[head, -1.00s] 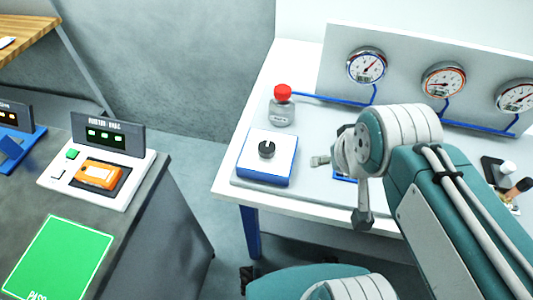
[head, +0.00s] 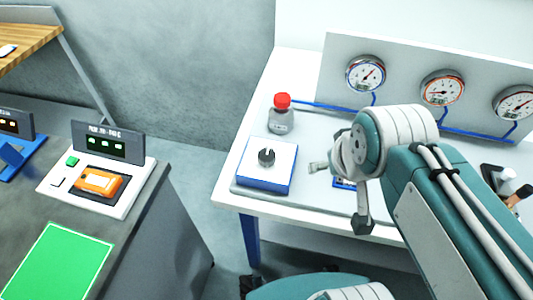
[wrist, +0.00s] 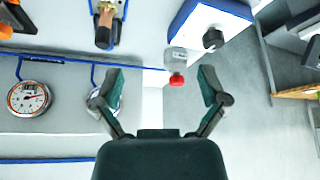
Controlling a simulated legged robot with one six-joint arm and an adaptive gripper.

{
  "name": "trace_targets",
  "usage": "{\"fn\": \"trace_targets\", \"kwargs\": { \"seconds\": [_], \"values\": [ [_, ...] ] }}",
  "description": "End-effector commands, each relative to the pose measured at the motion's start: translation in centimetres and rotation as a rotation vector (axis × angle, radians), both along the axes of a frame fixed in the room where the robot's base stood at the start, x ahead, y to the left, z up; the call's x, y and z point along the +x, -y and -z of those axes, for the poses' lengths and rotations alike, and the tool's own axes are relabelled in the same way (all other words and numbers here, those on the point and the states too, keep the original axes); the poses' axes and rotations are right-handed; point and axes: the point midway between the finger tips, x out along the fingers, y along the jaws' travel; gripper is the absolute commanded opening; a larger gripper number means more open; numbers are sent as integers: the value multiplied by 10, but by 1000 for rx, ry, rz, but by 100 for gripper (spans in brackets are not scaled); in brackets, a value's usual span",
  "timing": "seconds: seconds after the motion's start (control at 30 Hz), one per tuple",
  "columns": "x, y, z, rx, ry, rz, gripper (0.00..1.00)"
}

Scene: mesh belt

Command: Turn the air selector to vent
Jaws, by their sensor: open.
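The air selector seems to be the black knob (head: 266,157) on a white-topped blue box (head: 262,184) at the bench's near left corner. In the wrist view the knob (wrist: 212,39) stands on its box at the upper right, beyond my right finger and apart from it. No position labels are readable. My gripper (wrist: 160,75) is open and empty, its two dark green fingers spread wide. In the head view the arm hides most of the gripper.
A grey bottle-like part with a red cap (head: 282,101) stands behind the box. Several gauges (head: 442,87) sit on a panel joined by blue piping. A small metal fitting (head: 318,167) lies right of the box. A dark counter with an orange device (head: 98,184) is left, across a floor gap.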

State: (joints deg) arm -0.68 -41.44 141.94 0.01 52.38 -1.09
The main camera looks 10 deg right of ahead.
Motion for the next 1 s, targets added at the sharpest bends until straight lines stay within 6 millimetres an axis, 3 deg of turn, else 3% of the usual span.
{"fn": "trace_targets", "kwargs": {
  "seconds": [0.3, 0.6, 0.87, 1.0],
  "values": [
    [58, -41, -11, -88, -218, -320, 93],
    [110, -92, -1, -161, -409, -630, 93],
    [121, -105, 8, -177, -455, -710, 93],
    [120, -104, 26, -176, -457, -708, 93]
  ]
}}
